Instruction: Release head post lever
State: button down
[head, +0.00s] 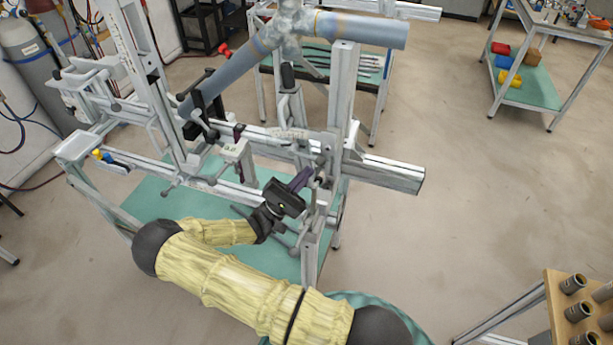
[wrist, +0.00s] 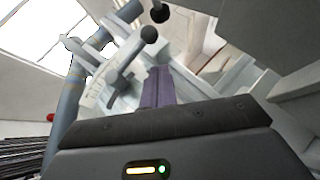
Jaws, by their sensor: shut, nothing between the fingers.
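The frame jig (head: 343,110) is a metal profile stand holding blue-grey tubes (head: 360,30) that meet in a joint. My gripper (head: 301,179), with purple fingers, is at the jig's right upright, low beside small clamp parts with dark knobs (head: 322,160). In the wrist view my fingers (wrist: 157,88) are shut together and empty. Whether the fingers touch the lever cannot be told. Which lever is the head post lever is not marked.
Jig rails (head: 385,172) and uprights crowd around my gripper. A green lower shelf (head: 150,200) lies beneath the jig. A cart with colored bins (head: 508,77) stands at the upper right and a wooden rack (head: 580,300) at the lower right. Floor between them is clear.

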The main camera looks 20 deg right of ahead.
jog(key=f+b+v, duration=0.1)
jog(key=b+v, duration=0.2)
jog(key=v, duration=0.7)
jog(key=shift+d, duration=0.15)
jog(key=shift+d+f, duration=0.1)
